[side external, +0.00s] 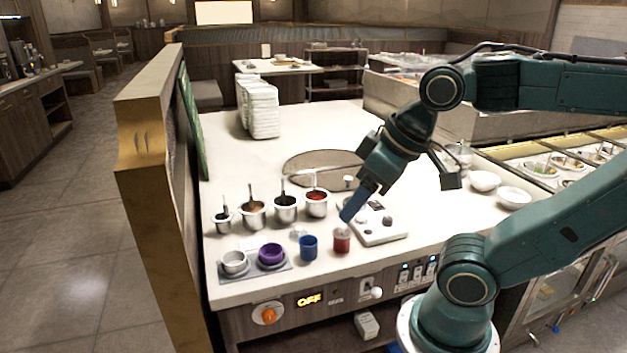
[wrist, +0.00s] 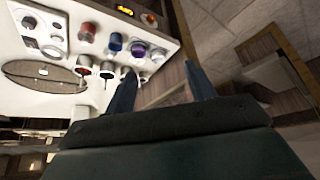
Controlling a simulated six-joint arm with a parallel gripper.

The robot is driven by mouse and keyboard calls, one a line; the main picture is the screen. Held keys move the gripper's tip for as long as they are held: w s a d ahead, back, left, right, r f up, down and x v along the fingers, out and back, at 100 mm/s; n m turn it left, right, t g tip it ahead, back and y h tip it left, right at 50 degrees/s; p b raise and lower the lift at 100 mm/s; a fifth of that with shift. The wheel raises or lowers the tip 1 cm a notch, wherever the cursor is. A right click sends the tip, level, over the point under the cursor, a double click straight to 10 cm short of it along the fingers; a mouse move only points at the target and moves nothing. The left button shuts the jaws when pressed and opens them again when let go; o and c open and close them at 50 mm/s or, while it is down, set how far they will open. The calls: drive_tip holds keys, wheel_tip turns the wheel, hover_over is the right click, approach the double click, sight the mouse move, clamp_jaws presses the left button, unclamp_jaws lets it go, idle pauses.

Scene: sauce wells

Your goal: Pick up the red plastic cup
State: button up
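The red plastic cup (side external: 342,243) stands upright on the white counter, near its front edge. In the wrist view the red cup (wrist: 87,32) shows at the upper left, outside the space between the fingers. My gripper (side external: 352,208) points down, and its blue fingers appear just above the cup's top in the side view. In the wrist view the two fingers of my gripper (wrist: 162,85) are spread apart with nothing between them. I cannot tell the exact height of the fingertips over the counter.
A blue cup (side external: 308,247) stands left of the red cup. A purple bowl (side external: 271,254) and a white bowl (side external: 234,261) sit further left. Several sauce pots stand behind, including one with red sauce (side external: 317,204).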

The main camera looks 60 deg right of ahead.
drive_tip(key=shift+o, duration=1.2)
drive_tip(key=m+g, duration=0.6)
drive_tip(key=m, duration=1.4)
hover_over(342, 224)
wheel_tip(342, 224, down, 14)
drive_tip(key=shift+r, duration=0.25)
drive_tip(key=shift+a+f, duration=0.1)
drive_tip(key=shift+f, duration=4.2)
